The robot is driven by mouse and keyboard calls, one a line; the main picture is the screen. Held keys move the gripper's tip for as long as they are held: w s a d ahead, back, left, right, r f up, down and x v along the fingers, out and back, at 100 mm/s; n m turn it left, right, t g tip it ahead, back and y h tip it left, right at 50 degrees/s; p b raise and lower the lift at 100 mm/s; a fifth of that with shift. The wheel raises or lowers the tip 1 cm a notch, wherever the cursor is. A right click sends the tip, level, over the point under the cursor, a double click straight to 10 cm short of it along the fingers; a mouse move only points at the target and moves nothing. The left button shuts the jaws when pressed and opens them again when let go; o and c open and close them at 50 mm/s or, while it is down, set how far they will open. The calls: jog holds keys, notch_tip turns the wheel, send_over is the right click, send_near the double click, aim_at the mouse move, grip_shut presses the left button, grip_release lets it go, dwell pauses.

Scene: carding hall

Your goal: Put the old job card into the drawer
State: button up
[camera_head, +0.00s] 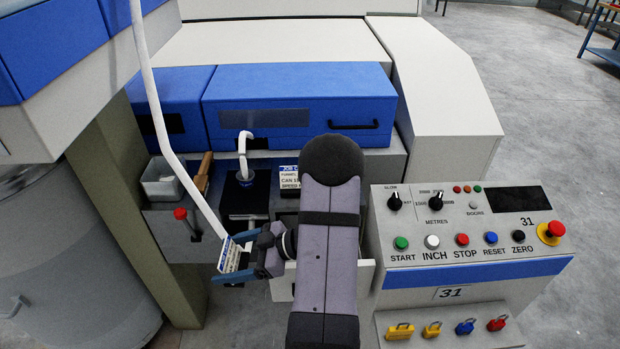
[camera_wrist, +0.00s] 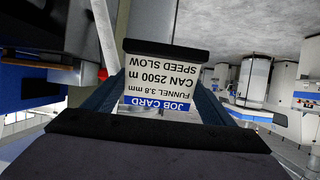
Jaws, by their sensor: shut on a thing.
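My gripper (camera_head: 236,257) is shut on a job card (camera_head: 228,254), a small white card with a blue band, left of my forearm. In the wrist view the card (camera_wrist: 160,82) shows upside down between the fingers, reading "JOB CARD, FUNNEL 3.8 mm, CAN 2500 m, SPEED SLOW". Another job card (camera_head: 289,178) sits on the machine ledge, partly hidden by my arm. A pale, box-like drawer (camera_head: 365,276) stands out below the ledge, behind my forearm. My arm hides most of it, so its inside cannot be seen. The held card is left of it.
A white sliver (camera_head: 165,125) hangs down close beside my gripper. A red-knobbed lever (camera_head: 181,214) stands left on the grey ledge, near a small bin (camera_head: 160,179). The control panel (camera_head: 470,235) with buttons is at right. A large can (camera_head: 70,260) stands at left.

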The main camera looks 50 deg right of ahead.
jog(key=w+d+r+m+t+h, duration=0.15)
jog(key=d+r+m+h, duration=0.3)
jog(key=d, duration=0.65)
jog(key=w+d+r+m+h, duration=0.2)
jog(key=d+r+m+h, duration=0.25)
jog(key=d, duration=0.75)
jog(key=w+d+r+m+t+h, duration=0.1)
jog(key=d+r+m+h, duration=0.3)
jog(key=d, duration=0.7)
jog(key=s+d+f+m+g+h, duration=0.1)
jog(key=s+d+m+g+h, duration=0.2)
jog(key=s+d+m+h, duration=0.1)
jog(key=shift+s+d+f+h, duration=0.45)
jog(key=shift+d+h, duration=0.35)
jog(key=shift+d, duration=0.45)
jog(key=shift+f+p, duration=0.7)
jog(key=shift+f, duration=4.25)
